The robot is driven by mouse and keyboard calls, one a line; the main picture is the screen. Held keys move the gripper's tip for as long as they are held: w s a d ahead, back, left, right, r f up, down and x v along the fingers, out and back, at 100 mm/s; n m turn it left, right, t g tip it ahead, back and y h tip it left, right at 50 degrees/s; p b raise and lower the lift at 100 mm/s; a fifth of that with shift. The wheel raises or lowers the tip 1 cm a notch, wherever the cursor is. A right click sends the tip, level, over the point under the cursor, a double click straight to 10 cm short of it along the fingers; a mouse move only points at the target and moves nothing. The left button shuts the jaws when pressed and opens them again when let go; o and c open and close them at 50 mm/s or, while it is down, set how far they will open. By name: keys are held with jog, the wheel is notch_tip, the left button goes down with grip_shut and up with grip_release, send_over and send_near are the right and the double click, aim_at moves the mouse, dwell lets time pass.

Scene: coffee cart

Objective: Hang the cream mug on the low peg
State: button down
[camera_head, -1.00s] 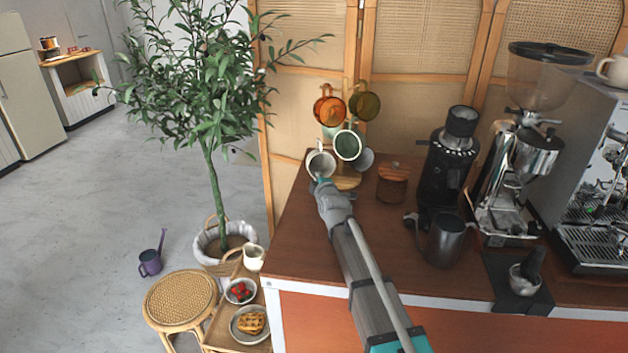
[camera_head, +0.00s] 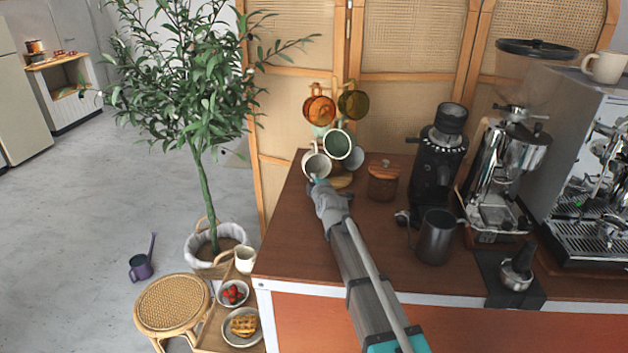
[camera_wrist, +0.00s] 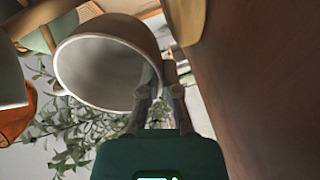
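The cream mug (camera_head: 317,166) hangs tilted at the tip of my gripper (camera_head: 319,184), close to the left side of the mug tree's lower part. In the wrist view the mug (camera_wrist: 105,62) turns its open mouth toward the camera. My gripper (camera_wrist: 158,100) is closed on its right side, apparently with one finger inside the rim and one outside.
A wooden-lidded jar (camera_head: 383,181) stands right of the mug tree, then a black grinder (camera_head: 437,160) and a dark pitcher (camera_head: 436,237). Another cream mug (camera_head: 605,66) sits on the espresso machine. A potted tree (camera_head: 207,190) stands left of the counter. The counter's front left is clear.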

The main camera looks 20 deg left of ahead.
jog(key=c, duration=0.7)
grip_release()
